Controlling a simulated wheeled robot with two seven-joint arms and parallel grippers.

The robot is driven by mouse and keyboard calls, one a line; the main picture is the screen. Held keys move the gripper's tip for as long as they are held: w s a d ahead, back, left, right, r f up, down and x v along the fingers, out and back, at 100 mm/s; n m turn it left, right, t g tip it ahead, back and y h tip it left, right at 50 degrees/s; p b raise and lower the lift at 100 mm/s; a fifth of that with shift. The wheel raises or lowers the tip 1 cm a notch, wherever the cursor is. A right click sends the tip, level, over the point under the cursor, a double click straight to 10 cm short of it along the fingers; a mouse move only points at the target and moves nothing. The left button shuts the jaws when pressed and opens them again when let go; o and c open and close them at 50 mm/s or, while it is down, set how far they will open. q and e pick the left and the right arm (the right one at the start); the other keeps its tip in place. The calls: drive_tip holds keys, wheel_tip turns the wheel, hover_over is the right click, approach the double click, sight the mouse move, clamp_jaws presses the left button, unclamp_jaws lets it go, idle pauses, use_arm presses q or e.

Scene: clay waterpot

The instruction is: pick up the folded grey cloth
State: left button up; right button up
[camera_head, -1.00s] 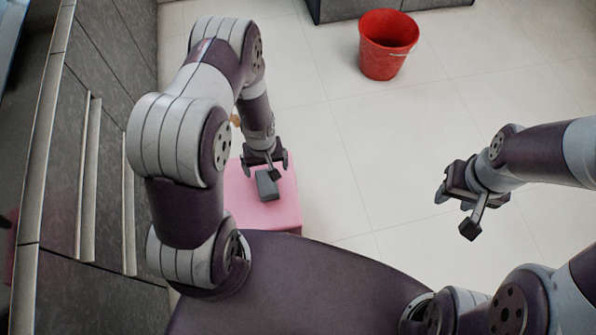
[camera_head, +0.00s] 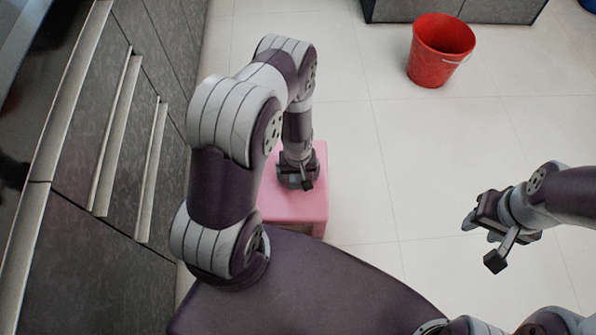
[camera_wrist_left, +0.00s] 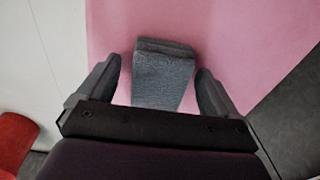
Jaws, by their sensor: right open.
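The folded grey cloth (camera_wrist_left: 163,80) lies on a pink stool (camera_wrist_left: 240,35) in the left wrist view. In the head view my left gripper hides it. My left gripper (camera_head: 297,182) points down over the stool top. The left wrist view shows its two fingers (camera_wrist_left: 158,70) open, one on each side of the cloth, with gaps between fingers and cloth. I cannot tell how far above the stool top the fingertips are. My right gripper (camera_head: 469,226) is open and empty over the bare floor at the right, away from the stool.
Dark grey cabinets with long handles (camera_head: 115,130) stand close to the left of the stool (camera_head: 310,205). A red bucket (camera_head: 438,55) stands on the floor at the back right. The tiled floor (camera_head: 400,140) between stool and bucket is clear.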

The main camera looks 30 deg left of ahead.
use_arm(q)
drive_tip(key=c, duration=0.9)
drive_tip(key=shift+o, duration=0.2)
wheel_tip(320, 180, up, 5)
drive_tip(key=p, duration=0.3)
drive_tip(key=shift+r, duration=0.1)
drive_tip(key=s+d+r+p, duration=0.3)
drive_tip(key=d+r, duration=0.3)
drive_tip(key=d, duration=0.5)
drive_tip(key=shift+d+p, duration=0.2)
drive_tip(key=shift+p, duration=0.7)
drive_tip(key=shift+f, duration=0.1)
